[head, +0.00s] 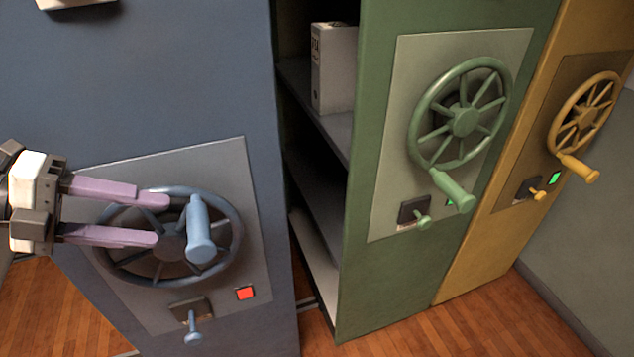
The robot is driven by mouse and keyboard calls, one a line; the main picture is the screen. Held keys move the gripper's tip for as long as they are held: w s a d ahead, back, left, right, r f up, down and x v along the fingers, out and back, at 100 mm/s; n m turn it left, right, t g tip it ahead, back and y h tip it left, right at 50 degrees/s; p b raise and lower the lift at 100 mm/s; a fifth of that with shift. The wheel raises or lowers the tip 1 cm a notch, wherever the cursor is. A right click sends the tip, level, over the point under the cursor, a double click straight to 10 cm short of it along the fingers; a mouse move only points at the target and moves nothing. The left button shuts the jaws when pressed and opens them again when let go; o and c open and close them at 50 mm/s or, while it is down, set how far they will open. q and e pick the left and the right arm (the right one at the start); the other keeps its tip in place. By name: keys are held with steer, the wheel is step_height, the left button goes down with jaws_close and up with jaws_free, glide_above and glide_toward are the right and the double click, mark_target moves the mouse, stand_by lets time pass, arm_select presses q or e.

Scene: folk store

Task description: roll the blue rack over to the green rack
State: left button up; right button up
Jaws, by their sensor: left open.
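The blue rack (150,90) fills the left side of the head view, with a grey panel on its end. On the panel are a blue spoked wheel (233,222) with a handle knob (201,230), a small blue lever (192,328) and a red light (244,293). The green rack (375,200) stands to the right, with a gap between the two. It has a green wheel (462,121). My left gripper (162,219) is open, its pink fingers pointing right in front of the blue wheel, near the knob. I cannot tell whether they touch it. My right gripper is not in view.
Shelves in the gap hold a white binder box (335,68). A yellow rack (480,250) with its own wheel (585,112) stands against the green rack's right side. A grey wall (595,230) is at the far right. Wooden floor (470,325) shows in front.

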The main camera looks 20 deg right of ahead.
arm_select(q)
steer(key=shift+x, duration=3.35)
jaws_close()
